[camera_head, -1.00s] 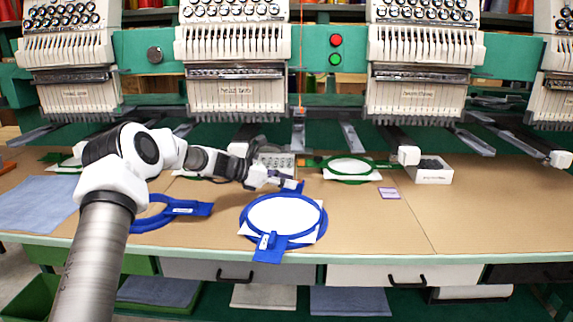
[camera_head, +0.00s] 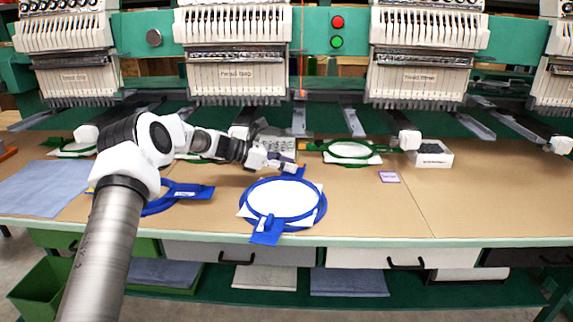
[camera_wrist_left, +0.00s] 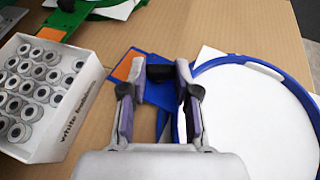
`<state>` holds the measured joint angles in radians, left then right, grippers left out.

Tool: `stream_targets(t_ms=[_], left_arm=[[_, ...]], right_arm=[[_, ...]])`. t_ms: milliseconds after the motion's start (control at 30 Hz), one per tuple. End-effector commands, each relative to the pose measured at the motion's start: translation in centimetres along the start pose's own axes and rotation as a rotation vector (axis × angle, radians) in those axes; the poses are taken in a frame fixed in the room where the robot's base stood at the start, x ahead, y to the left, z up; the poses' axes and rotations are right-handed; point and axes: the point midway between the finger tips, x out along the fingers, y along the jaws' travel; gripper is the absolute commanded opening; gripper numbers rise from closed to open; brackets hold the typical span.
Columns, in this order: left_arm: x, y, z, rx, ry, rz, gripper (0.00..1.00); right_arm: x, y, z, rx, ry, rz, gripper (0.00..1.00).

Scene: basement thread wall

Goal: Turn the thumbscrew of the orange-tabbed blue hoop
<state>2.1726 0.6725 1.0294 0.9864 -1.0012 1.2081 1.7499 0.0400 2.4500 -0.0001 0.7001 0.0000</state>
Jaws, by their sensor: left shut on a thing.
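The blue hoop (camera_head: 325,205), holding white cloth, lies flat on the table at the middle of the head view. It also shows at the right of the wrist view (camera_wrist_left: 186,75). Its blue tab with an orange patch (camera_wrist_left: 123,68) points to the far side, and the patch barely shows in the head view. My left gripper (camera_head: 296,167) is at this far end of the hoop. In the wrist view its fingers (camera_wrist_left: 161,76) are closed around a small dark part, apparently the thumbscrew, mostly hidden between the fingertips. My right gripper is in neither view.
A white box of bobbins (camera_wrist_left: 48,100) stands close to the left gripper. Another blue hoop (camera_head: 180,192) lies partly behind my left arm. A green hoop (camera_head: 350,151) and a small box (camera_head: 430,153) stand further back, under the embroidery heads.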

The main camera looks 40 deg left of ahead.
Motion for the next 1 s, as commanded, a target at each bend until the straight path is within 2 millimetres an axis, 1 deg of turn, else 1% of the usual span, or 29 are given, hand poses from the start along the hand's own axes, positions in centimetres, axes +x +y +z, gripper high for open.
stream_targets(t_ms=[500, 533, 600, 900, 1000], left_arm=[[-0.01, 0.01, 0.04, 0.000, -0.001, 0.001, 0.00], [-0.01, 0.01, 0.04, 0.000, -0.001, 0.001, 0.34], [-0.01, 0.01, 0.04, 0.000, -0.001, 0.001, 0.56], [-0.10, 0.02, 0.04, 0.000, -0.001, 0.001, 0.56], [-0.97, 0.08, 0.08, 0.000, -0.002, 0.002, 0.56]], right_arm=[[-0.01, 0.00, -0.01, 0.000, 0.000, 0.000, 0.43], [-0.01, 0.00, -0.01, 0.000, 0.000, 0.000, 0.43], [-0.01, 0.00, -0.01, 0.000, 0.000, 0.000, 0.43], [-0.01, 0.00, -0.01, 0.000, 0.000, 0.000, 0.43], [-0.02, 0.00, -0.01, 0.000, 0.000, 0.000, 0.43]])
